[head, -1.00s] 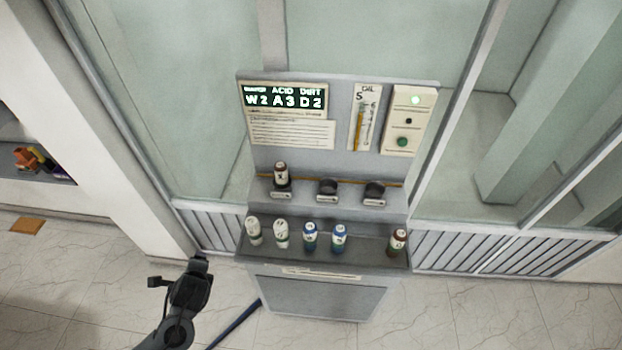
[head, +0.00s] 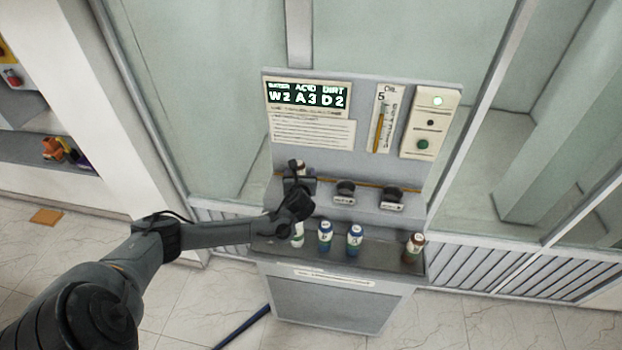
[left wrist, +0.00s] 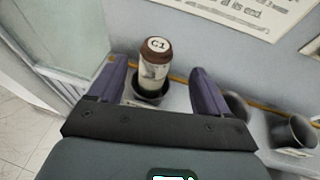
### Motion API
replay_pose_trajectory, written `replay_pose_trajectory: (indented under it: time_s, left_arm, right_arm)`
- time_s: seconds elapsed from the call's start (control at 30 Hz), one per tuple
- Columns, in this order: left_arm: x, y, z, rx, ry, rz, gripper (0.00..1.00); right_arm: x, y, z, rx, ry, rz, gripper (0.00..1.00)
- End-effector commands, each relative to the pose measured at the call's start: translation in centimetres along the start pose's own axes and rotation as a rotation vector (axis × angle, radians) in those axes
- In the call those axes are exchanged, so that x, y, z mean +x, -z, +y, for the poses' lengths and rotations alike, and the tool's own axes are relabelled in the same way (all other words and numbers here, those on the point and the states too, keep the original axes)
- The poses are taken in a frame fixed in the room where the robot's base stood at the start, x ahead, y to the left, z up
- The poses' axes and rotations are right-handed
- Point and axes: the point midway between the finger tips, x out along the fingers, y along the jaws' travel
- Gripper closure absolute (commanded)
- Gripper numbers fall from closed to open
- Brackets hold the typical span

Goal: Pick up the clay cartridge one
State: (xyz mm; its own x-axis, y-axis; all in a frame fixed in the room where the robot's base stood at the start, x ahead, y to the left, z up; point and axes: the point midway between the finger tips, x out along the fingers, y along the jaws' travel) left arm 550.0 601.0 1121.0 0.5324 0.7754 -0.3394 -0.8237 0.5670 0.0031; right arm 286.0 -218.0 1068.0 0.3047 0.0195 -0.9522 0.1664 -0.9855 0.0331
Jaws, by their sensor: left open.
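The clay cartridge one (left wrist: 154,62), with a brown cap marked C1 and a pale body, stands upright in the leftmost dark socket (left wrist: 150,95) of the machine's upper shelf. My left gripper (left wrist: 160,72) is open, with its two purple fingers on either side of the cartridge and visible gaps between. In the head view my left gripper (head: 299,183) is over that socket and hides most of the cartridge. My right gripper is not in view.
Two empty sockets (head: 345,192) (head: 391,199) are to the right on the same shelf. The lower tray holds a white-and-green cartridge (head: 297,236), two blue ones (head: 325,238) (head: 355,240) and a brown-capped one (head: 414,247). The machine's back panel (head: 360,165) rises behind the sockets.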

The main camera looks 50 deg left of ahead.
Motion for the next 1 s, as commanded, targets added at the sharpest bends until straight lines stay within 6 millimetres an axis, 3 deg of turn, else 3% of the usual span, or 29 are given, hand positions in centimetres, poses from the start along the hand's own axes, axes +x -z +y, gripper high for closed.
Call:
replay_pose_trajectory:
  time_s: [0.2, 0.47, 0.8, 1.0]
  left_arm:
    - [2.7, 0.1, 0.0, -0.002, -0.001, 0.002, 0.22]
    - [4.0, 0.0, 0.1, -0.004, 0.000, 0.003, 0.22]
    - [7.8, -0.1, 0.4, -0.005, -0.002, 0.003, 0.22]
    - [8.6, 0.0, 0.4, -0.003, 0.001, 0.004, 0.22]
  right_arm:
    - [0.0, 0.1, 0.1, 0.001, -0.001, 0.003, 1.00]
    - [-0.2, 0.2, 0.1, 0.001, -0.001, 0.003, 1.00]
    - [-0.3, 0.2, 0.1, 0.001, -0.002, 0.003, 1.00]
    - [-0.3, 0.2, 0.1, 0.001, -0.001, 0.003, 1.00]
